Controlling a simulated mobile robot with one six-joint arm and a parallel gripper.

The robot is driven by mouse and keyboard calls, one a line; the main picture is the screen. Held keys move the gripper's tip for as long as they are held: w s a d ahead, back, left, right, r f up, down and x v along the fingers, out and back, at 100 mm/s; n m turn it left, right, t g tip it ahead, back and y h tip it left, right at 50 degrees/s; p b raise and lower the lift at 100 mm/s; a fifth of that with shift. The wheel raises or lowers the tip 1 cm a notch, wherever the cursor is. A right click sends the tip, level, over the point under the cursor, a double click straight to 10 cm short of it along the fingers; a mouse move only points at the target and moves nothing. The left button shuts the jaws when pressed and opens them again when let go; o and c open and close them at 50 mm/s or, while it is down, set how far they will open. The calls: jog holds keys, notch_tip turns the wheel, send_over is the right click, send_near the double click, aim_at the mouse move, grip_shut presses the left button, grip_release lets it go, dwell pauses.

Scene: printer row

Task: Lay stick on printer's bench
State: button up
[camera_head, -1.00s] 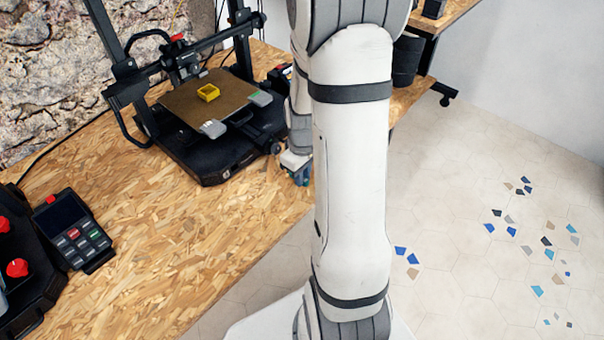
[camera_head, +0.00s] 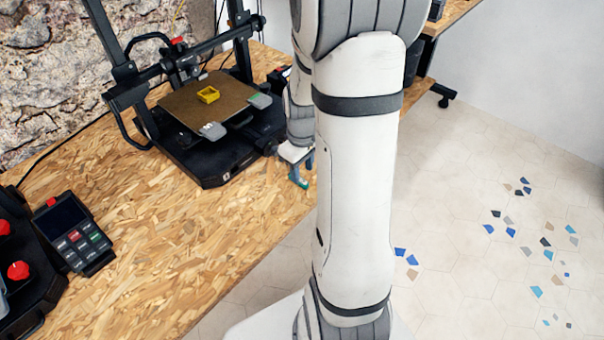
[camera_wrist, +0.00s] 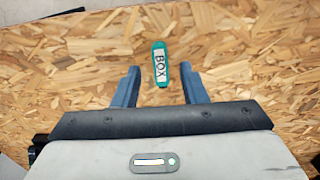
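The stick (camera_wrist: 160,64) is small and green with a white label reading "BOX". In the wrist view it appears on the chipboard bench (camera_wrist: 245,50), between and slightly beyond my gripper's fingertips. My gripper (camera_wrist: 165,73) is open, with a visible gap between each blue finger and the stick. In the head view my gripper (camera_head: 302,172) is at the bench's front edge, partly hidden by my arm; a small green part, probably the stick, shows there. The printer (camera_head: 205,150) stands on the bench (camera_head: 170,235) to the left of my gripper.
A yellow printed piece (camera_head: 208,95) sits on the printer's plate. A control unit with a screen (camera_head: 73,235) and red knobs (camera_head: 18,270) are at the left. Bare bench lies in front of the printer. Tiled floor (camera_head: 470,230) is beyond the edge at right.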

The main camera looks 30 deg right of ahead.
aim_at(302, 181)
notch_tip(302, 181, up, 9)
jog(key=s+a+r+m+t, duration=0.1)
jog(key=s+a+r+m, duration=0.1)
jog(key=s+a, duration=0.3)
jog(key=s+a+r+m+t, duration=0.1)
jog(key=s+a+r+m, duration=0.1)
jog(key=s+a+r, duration=0.3)
jog(key=shift+s+a+p, duration=0.35)
jog(key=shift+s+a, duration=0.1)
jog(key=shift+a, duration=0.8)
jog(key=shift+r, duration=0.1)
